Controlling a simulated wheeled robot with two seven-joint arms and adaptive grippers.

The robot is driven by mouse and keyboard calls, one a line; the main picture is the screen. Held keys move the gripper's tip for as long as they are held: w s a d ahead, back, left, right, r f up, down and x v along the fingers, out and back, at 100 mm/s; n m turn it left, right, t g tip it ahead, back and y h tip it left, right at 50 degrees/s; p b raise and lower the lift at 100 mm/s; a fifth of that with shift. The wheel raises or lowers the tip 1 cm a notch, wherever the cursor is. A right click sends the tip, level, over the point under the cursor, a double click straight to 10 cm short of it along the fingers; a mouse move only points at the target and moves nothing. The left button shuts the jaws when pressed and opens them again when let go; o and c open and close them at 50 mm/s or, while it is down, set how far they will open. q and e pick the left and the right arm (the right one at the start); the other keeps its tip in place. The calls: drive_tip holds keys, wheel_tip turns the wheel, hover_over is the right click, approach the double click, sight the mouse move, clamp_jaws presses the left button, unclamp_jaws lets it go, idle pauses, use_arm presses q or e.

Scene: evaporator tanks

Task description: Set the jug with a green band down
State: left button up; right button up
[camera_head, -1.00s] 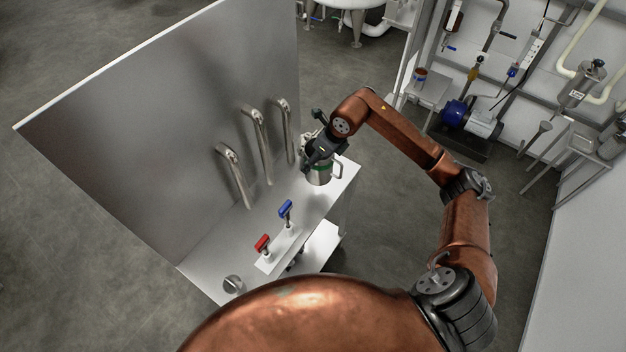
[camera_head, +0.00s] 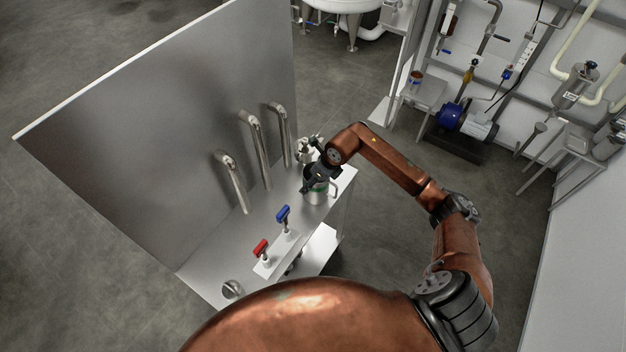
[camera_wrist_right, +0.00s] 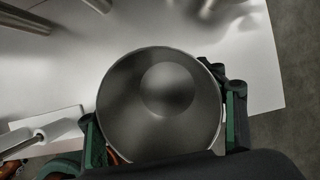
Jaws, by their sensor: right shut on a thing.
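The jug with a green band (camera_head: 317,193) is a steel jug at the far right part of the steel counter (camera_head: 250,237). My right gripper (camera_head: 318,180) is shut on it from above. In the right wrist view the jug's open round mouth (camera_wrist_right: 160,95) fills the middle, and it looks empty. The gripper's fingers (camera_wrist_right: 165,130) lie on both sides of it. The jug looks upright. Whether its base touches the counter cannot be told. My left gripper is not in view.
Several bent steel pipes (camera_head: 253,140) rise along the back panel (camera_head: 150,130), left of the jug. A blue-handled valve (camera_head: 283,215) and a red-handled valve (camera_head: 261,249) stand nearer. Another steel vessel (camera_head: 306,150) stands just behind the gripper. Bare counter lies between pipes and valves.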

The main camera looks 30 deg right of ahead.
drive_tip(key=shift+f, duration=0.1)
drive_tip(key=o, duration=1.4)
drive_tip(key=shift+o, duration=0.2)
